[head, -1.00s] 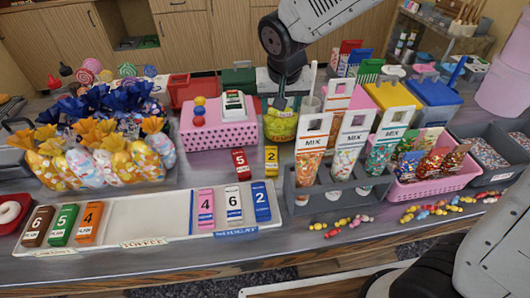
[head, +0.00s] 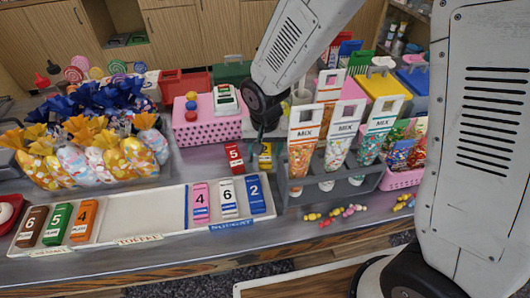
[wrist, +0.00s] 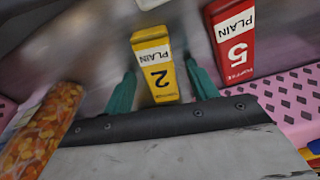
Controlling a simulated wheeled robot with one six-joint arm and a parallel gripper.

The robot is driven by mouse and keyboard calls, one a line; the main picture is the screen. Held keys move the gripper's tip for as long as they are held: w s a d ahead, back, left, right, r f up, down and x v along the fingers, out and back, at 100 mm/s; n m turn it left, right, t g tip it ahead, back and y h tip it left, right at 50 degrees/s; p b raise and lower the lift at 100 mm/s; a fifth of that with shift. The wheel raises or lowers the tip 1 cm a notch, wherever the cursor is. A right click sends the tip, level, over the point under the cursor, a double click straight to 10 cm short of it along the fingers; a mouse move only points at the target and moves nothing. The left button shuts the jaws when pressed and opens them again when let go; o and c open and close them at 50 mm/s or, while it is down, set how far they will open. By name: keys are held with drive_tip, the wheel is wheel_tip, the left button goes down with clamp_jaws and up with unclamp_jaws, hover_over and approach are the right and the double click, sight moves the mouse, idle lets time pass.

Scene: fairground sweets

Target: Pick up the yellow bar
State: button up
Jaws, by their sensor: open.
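My gripper (wrist: 160,82) is open, with one green finger on each side of the yellow bar. I cannot tell whether the fingers touch it. The red bar (wrist: 232,40), marked 5, stands just right of the right finger. It also shows in the head view (head: 234,158), left of the yellow bar.
A pink basket (head: 205,130) stands behind the bars. A grey rack (head: 350,183) of mix cones stands close on the right. In front is a white tray (head: 145,212) with numbered bars. In the wrist view an orange mix cone (wrist: 42,130) is close on the left.

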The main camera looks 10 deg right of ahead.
drive_tip(key=c, duration=1.1)
drive_tip(key=shift+r, duration=0.15)
